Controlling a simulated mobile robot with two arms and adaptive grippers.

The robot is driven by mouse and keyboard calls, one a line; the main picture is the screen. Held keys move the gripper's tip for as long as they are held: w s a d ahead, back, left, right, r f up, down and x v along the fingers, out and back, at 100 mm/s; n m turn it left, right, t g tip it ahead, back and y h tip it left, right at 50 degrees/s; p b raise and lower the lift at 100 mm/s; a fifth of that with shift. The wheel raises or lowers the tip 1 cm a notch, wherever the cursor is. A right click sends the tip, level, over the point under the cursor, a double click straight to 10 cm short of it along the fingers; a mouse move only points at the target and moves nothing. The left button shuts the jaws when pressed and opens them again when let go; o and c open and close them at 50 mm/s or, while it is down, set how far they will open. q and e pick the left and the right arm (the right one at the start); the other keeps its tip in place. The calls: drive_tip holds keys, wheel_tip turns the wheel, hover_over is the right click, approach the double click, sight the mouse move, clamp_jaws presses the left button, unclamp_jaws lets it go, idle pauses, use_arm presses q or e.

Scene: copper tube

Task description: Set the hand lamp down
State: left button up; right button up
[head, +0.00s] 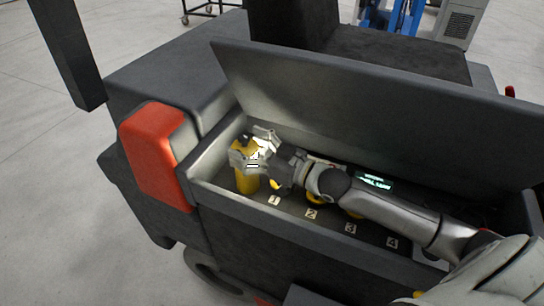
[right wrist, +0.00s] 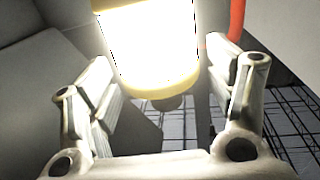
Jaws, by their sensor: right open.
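The hand lamp (head: 246,182) is yellow and stands roughly upright at the left end of the open compartment, beside the label 1. My right gripper (head: 256,152) is at its upper part. In the right wrist view the lamp (right wrist: 152,45) shows a bright glowing white face with a yellow rim and a dark knob at its end. It lies between the two spread fingers, with a gap on each side. The gripper is open. The lamp's base is partly hidden by the compartment wall, and I cannot tell what it rests on. My left gripper is not in view.
The dark compartment (head: 222,203) has a raised lid (head: 340,95) behind my arm. Labels 1 to 3 and another run along its floor, with yellow items partly hidden under my arm. A green-lit display (head: 374,181) sits at the back. An orange-red block (head: 155,155) is outside, left.

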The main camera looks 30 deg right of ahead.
drive_tip(key=b+v, duration=0.2)
drive_tip(key=v, duration=0.9)
drive_tip(key=shift+r, duration=0.1)
idle(0.5)
